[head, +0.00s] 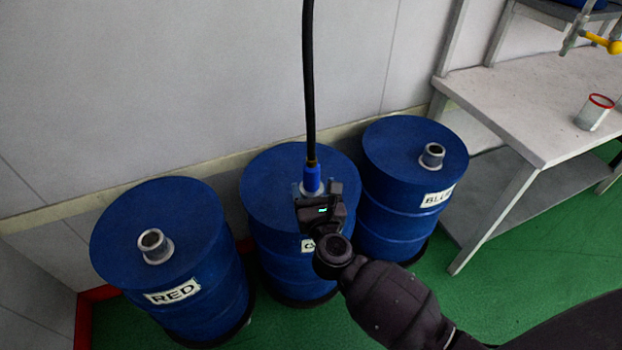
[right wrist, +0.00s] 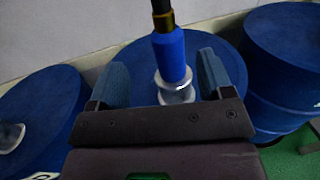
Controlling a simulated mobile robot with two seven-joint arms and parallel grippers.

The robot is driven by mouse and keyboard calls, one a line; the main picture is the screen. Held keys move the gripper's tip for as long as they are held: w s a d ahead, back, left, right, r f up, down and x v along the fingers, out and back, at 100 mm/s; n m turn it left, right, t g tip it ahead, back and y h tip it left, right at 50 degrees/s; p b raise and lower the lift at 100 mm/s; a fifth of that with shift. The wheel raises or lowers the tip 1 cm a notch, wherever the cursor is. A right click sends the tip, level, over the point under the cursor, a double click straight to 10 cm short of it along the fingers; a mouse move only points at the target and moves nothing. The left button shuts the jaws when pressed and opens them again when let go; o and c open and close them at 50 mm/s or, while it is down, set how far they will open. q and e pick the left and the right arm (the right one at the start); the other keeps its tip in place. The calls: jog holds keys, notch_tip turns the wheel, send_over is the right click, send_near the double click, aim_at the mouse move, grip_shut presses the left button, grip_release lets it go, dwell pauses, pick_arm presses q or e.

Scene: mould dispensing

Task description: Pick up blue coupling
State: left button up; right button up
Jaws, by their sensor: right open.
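The blue coupling (head: 312,177) hangs at the end of a black hose (head: 309,80) and sits upright on the metal neck of the middle drum (head: 272,170). In the right wrist view the coupling (right wrist: 169,57) stands between the two fingers of my right gripper (right wrist: 164,82), with a gap on each side. The metal neck (right wrist: 176,92) shows below it. My right gripper (head: 318,192) is open at the coupling; its fingers are partly hidden in the head view. My left gripper is not in view.
A drum labelled RED (head: 190,225) stands at the left and another labelled drum (head: 400,155) at the right, each with an open metal neck. A grey table (head: 530,100) with a red-rimmed cup (head: 594,113) stands at the right. A wall is behind the drums.

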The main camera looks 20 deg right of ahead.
aim_at(313, 174)
jog(key=w, duration=0.2)
jog(key=w+d, duration=0.1)
jog(key=w, duration=0.2)
jog(key=shift+w+d+f+b, duration=0.15)
jog(key=shift+w+d+b, duration=0.2)
jog(key=shift+d, duration=0.05)
jog(key=shift+w+d, duration=0.1)
jog(key=shift+w, duration=0.55)
jog(key=c, duration=1.1)
